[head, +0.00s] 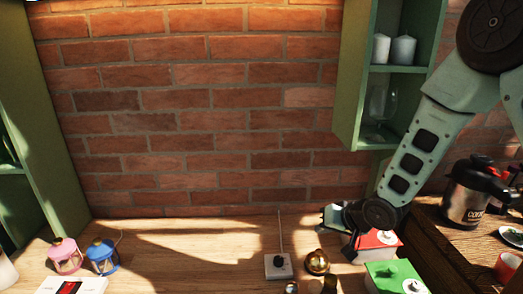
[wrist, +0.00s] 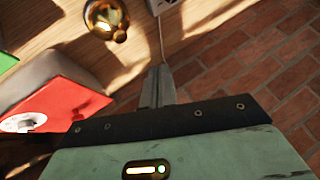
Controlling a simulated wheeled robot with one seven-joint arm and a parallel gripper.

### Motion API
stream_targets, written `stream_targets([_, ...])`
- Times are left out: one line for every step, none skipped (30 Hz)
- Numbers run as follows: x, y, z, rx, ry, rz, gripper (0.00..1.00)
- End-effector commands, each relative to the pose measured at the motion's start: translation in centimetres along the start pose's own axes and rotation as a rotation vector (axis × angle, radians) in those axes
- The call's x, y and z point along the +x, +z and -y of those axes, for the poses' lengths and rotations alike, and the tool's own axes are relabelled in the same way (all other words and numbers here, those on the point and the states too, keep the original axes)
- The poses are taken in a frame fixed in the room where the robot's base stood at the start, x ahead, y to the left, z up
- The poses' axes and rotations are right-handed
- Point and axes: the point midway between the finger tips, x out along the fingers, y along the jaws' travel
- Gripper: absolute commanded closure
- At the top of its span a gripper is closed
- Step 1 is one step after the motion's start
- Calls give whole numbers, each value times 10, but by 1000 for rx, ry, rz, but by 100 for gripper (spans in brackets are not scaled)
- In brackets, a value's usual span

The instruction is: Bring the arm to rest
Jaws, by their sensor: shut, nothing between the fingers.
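My arm reaches in from the upper right of the head view and bends down toward the wooden table (head: 180,240). My gripper (head: 326,218) is above the back of the table, near the brick wall, beside a red box (head: 378,238). In the wrist view my gripper (wrist: 158,76) has its two fingers together, with nothing between them. The red box (wrist: 60,105) lies to the left of the fingers there, apart from them.
A gold round object (head: 317,262), a white switch box (head: 278,266) with a cord and a green box (head: 395,276) stand near my gripper. Pink (head: 65,256) and blue (head: 103,256) lanterns stand left. A green shelf (head: 347,85) hangs beside my arm; a flask (head: 467,195) stands right. The table's middle-left is clear.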

Motion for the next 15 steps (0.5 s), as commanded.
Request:
stream_targets([-10, 5, 16, -50, 23, 22, 100])
stream_targets([-18, 10, 24, -83, 42, 42, 100])
stream_targets([-29, 19, 36, -131, 70, 75, 100])
stream_targets([-38, 26, 44, -167, 90, 102, 100])
stream_targets([-48, 35, 52, -203, 108, 132, 100])
stream_targets([-62, 47, 62, -251, 130, 173, 100])
stream_targets([-73, 58, 69, -286, 145, 206, 100])
stream_targets([-85, 68, 76, -322, 157, 239, 100])
stream_targets([-100, 84, 84, -371, 171, 288, 100])
stream_targets([-112, 96, 89, -405, 180, 324, 100])
stream_targets([-125, 108, 94, -441, 186, 361, 100])
stream_targets([-141, 124, 99, -486, 192, 410, 100])
stream_targets([-153, 136, 102, -517, 195, 446, 100])
stream_targets([-164, 147, 105, -548, 195, 480, 100])
stream_targets([-178, 161, 107, -585, 195, 523, 100])
